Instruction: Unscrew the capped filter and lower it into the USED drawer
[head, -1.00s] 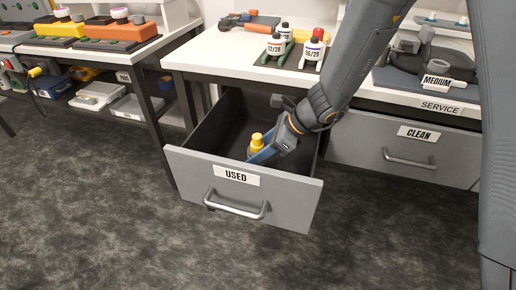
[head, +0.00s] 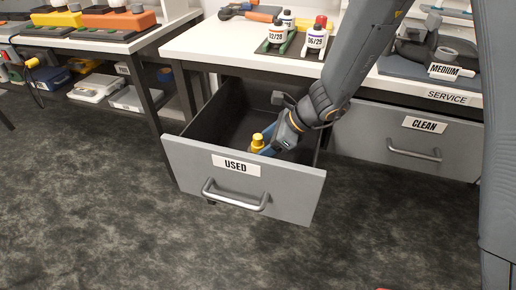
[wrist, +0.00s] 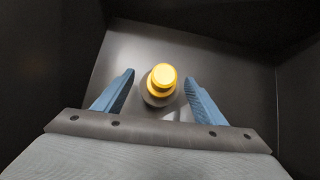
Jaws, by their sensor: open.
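The filter with its yellow cap (wrist: 162,78) stands upright on the floor of the USED drawer, cap up, in the wrist view. In the head view the yellow cap (head: 258,140) shows just above the drawer's front edge, and the rest is hidden. My gripper (wrist: 160,90) is down inside the drawer with its blue fingers apart. One finger is on each side of the filter, with a gap on both sides. The USED drawer (head: 185,158) is pulled open.
The CLEAN drawer (head: 385,142) to the right is shut. Labelled bottles (head: 316,38) stand on the bench top above. The drawer walls rise around my gripper. Bare drawer floor (wrist: 235,75) lies around the filter.

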